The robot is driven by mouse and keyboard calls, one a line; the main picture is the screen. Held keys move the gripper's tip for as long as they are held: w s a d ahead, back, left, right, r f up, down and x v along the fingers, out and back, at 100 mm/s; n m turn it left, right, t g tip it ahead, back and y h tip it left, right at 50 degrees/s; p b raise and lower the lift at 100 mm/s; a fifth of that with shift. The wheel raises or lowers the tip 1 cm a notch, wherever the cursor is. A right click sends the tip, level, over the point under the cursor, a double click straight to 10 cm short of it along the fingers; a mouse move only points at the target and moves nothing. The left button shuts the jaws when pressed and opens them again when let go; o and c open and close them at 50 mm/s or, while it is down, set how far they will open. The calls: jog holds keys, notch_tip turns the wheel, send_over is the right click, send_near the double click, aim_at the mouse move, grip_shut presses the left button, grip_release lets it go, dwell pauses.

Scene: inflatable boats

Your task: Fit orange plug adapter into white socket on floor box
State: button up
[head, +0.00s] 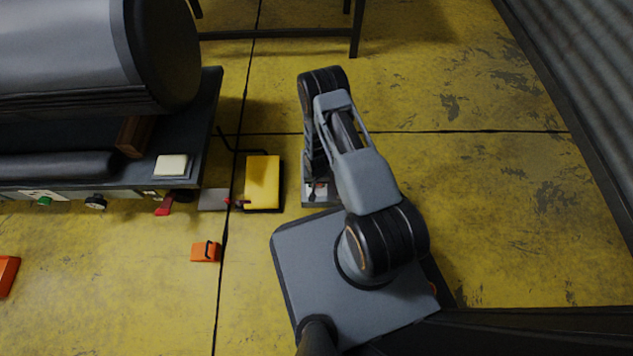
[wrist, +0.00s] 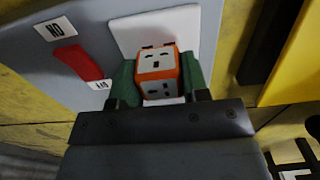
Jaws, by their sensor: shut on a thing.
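The orange plug adapter (wrist: 158,64), with white faces and dark slots, sits between the green-padded fingers of my gripper (wrist: 160,78) in the wrist view. My gripper is shut on it. The white socket (wrist: 128,34) is a square plate right behind the adapter, which covers much of it. I cannot tell whether the adapter touches it. The grey floor box (wrist: 92,22) carries the socket, a red switch (wrist: 77,62) and upside-down labels. In the head view the floor box (head: 310,200) is mostly hidden under my arm, and the gripper cannot be made out.
A yellow case (head: 262,180) stands just left of the floor box; its edge shows at right in the wrist view (wrist: 303,62). A workbench (head: 100,178) is further left. An orange object (head: 203,253) lies on the floor. The floor (head: 490,200) right of my arm is clear.

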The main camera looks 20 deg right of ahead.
jog(key=shift+f+b, duration=0.45)
jog(key=shift+f, duration=0.15)
jog(key=o, duration=1)
jog(key=shift+r, duration=0.1)
jog(key=shift+c, duration=0.2)
jog(key=shift+r, duration=0.1)
notch_tip(320, 180, up, 14)
jog(key=p, duration=0.6)
jog(key=shift+f+p, duration=0.2)
jog(key=shift+p, duration=0.1)
